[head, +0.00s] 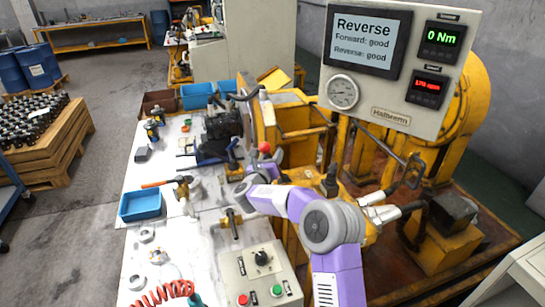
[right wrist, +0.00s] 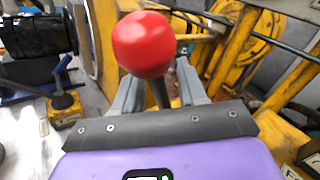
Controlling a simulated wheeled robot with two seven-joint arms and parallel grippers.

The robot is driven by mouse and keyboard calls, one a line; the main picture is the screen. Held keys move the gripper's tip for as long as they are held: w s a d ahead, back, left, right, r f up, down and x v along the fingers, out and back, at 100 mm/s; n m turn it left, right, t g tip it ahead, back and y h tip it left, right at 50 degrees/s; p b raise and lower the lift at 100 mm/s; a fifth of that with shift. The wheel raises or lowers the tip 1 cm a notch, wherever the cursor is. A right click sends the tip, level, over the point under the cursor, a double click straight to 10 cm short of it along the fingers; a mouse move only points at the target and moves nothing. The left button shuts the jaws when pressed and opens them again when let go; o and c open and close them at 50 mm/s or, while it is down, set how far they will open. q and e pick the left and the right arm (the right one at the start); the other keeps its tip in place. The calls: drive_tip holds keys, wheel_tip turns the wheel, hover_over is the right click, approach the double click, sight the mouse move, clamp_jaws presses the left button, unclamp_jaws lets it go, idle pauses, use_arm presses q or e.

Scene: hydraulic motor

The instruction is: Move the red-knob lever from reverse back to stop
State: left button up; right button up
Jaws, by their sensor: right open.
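The lever's red knob (head: 264,147) shows in the head view in front of the yellow machine. It is large in the right wrist view (right wrist: 144,44), with part of its dark shaft (right wrist: 159,94) below. My right gripper (right wrist: 158,88) is open, with one grey finger on each side of the shaft, under the knob. Whether a finger touches the shaft I cannot tell. In the head view the purple right arm reaches up to the knob, and its fingers (head: 264,167) are small there. The panel screen (head: 364,41) reads "Reverse", "Forward: good", "Reverse: good". My left gripper is not in view.
A white workbench (head: 205,260) holds a blue tray (head: 141,206), a hammer (head: 181,184), a red coiled hose (head: 165,295) and a control box (head: 258,274) with buttons. Yellow machine frames (head: 305,130) and hose fittings (head: 385,212) stand close around my right arm.

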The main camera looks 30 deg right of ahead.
drive_tip(key=shift+w+d, duration=0.2)
clamp_jaws()
drive_tip(key=shift+w, duration=0.1)
